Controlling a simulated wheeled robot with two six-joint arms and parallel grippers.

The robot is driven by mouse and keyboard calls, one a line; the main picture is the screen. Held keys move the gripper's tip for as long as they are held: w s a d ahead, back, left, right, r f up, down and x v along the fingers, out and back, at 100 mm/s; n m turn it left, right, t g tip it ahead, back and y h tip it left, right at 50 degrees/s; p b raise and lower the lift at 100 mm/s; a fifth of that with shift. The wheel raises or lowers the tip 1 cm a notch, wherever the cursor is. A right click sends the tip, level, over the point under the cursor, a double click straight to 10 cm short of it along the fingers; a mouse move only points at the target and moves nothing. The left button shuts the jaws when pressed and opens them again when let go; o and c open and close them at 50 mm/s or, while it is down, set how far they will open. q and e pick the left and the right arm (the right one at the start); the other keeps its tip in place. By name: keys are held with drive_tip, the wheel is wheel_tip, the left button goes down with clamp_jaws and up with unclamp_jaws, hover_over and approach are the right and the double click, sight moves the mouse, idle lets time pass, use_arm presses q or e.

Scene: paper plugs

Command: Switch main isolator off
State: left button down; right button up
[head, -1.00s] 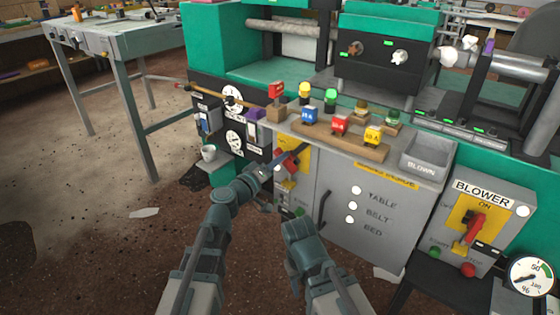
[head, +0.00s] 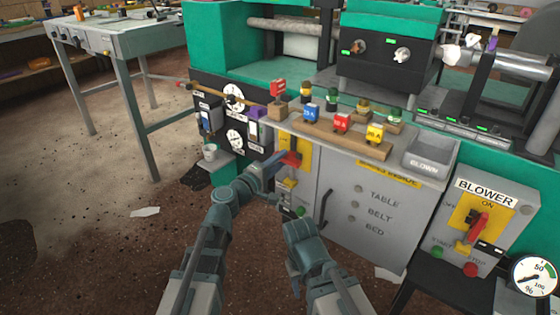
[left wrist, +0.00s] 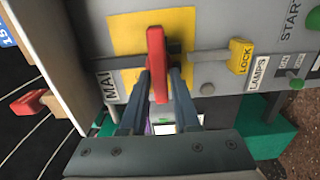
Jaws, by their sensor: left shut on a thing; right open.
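The main isolator is a red handle (head: 292,157) on a yellow plate (head: 304,150) at the upper left of the grey cabinet. In the left wrist view the red handle (left wrist: 157,65) stands upright in the picture, between my fingers, over the yellow plate (left wrist: 183,32). A label starting "MAI" (left wrist: 109,87) is beside it, partly cut off. My left gripper (head: 277,167) is shut on the red handle; its fingers also show in the left wrist view (left wrist: 158,92). My right gripper (head: 297,228) is open and empty, low in front of the cabinet; its fingertips are hard to make out.
A yellow LOCK tab (left wrist: 240,56) is near the handle. The cabinet (head: 345,235) has dark TABLE, BELT and BED lamps. The blower box (head: 484,225) with its red handle is at right. Coloured plugs stand on a wooden rack (head: 330,137).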

idle(0.5)
use_arm(q)
drive_tip(key=c, duration=0.8)
unclamp_jaws()
drive_tip(key=shift+o, duration=0.2)
